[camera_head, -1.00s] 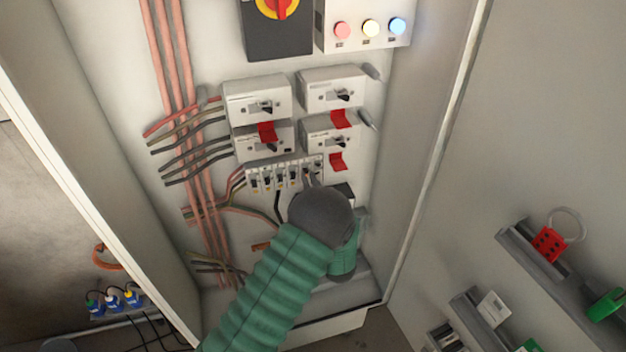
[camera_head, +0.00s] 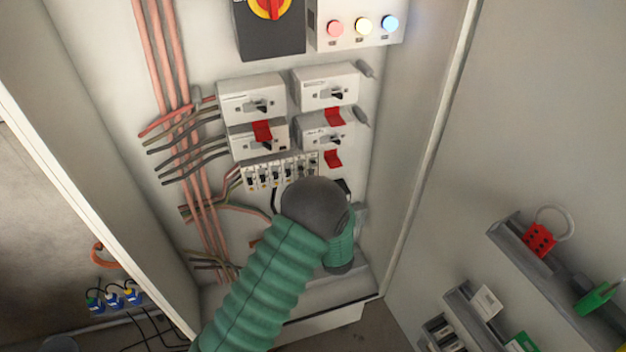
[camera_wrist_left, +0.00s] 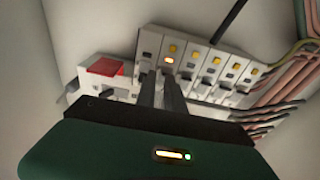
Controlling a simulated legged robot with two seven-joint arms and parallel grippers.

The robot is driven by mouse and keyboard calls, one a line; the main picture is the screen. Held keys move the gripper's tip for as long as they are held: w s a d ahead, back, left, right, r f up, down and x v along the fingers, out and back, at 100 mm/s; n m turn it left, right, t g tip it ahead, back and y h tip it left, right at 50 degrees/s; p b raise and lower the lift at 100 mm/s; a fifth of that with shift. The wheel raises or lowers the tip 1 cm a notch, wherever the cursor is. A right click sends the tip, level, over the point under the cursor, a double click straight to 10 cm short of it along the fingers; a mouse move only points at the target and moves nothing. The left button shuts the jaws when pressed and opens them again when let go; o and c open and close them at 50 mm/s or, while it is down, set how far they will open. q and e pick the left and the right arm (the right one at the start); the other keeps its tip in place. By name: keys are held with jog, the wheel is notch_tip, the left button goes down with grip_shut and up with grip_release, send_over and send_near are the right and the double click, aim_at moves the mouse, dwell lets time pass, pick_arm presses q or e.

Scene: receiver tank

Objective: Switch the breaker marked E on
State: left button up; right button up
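A row of small white breakers (camera_head: 262,175) sits low in the cabinet, under the larger switch boxes; my wrist partly hides its right end. The row also shows in the left wrist view (camera_wrist_left: 215,66), with yellow and dark marks on its faces. I cannot read the letters, so I cannot tell which breaker is E. My left gripper (camera_wrist_left: 162,84) has its two dark fingers close together, at the left end of the row in the left wrist view. Nothing shows clearly between them, and I cannot tell whether the tips touch a breaker. My right gripper is not in view.
White switch boxes (camera_head: 251,98) with red tabs (camera_head: 333,159) are just above the row. Pink and dark cables (camera_head: 190,150) run along the left. A lamp panel (camera_head: 358,24) is at the top. Shelves with a red lock (camera_head: 540,240) are at right.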

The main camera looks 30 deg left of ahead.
pick_arm(q)
jog(key=f+b+v, duration=0.1)
jog(key=b+v, duration=0.3)
jog(key=v, duration=1.4)
jog(key=shift+s+f, duration=0.15)
jog(key=shift+f, duration=0.05)
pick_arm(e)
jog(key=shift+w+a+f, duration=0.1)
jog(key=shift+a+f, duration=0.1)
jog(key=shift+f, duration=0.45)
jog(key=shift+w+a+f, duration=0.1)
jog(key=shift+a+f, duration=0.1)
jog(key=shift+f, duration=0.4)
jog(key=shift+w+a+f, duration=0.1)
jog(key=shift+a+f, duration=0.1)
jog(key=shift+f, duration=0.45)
